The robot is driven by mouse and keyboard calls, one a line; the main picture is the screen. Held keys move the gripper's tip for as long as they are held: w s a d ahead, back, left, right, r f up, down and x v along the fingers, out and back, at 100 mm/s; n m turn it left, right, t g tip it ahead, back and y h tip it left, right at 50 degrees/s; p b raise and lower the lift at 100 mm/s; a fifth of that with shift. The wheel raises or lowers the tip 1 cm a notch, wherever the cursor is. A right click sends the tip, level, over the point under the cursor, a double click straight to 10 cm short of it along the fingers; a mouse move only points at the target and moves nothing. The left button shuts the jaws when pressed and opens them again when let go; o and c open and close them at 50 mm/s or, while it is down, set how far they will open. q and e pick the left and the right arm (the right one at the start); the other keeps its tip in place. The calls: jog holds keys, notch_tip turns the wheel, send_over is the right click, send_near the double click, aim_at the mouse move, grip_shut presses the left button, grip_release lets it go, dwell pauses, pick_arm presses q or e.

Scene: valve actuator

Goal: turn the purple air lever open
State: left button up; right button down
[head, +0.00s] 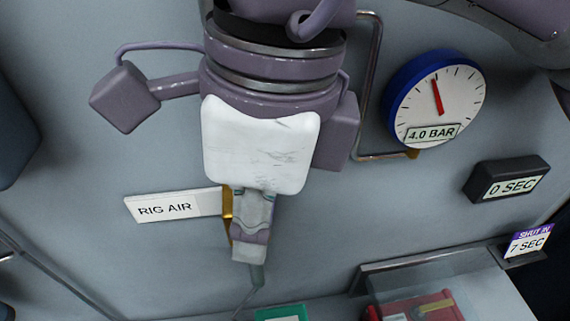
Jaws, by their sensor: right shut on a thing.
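My right gripper (251,246) shows below a white casing (260,145) at the centre of the head view. Its narrow grey fingers point down and are shut on a small purple piece, which I take for the purple air lever (250,236). The fingers cover most of the lever, so its angle is hard to tell. A brass fitting (228,203) shows just left of the fingers, beside the white RIG AIR label (165,206). My left gripper is not in view.
A blue-rimmed gauge (435,98) marked 4.0 BAR is at right. A dark box (508,180) reads 0 SEC, and a SHUT IN tag (528,244) reads 7 SEC. A purple box (125,97) juts out at left. A red object (420,306) lies at lower right.

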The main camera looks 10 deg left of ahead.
jog(key=shift+s+a+h, duration=0.15)
jog(key=shift+a+h, duration=0.2)
jog(key=shift+h, duration=0.25)
jog(key=c, duration=1)
grip_release()
jog(key=shift+a, duration=0.1)
jog(key=r, duration=1.2)
jog(key=shift+d, duration=0.2)
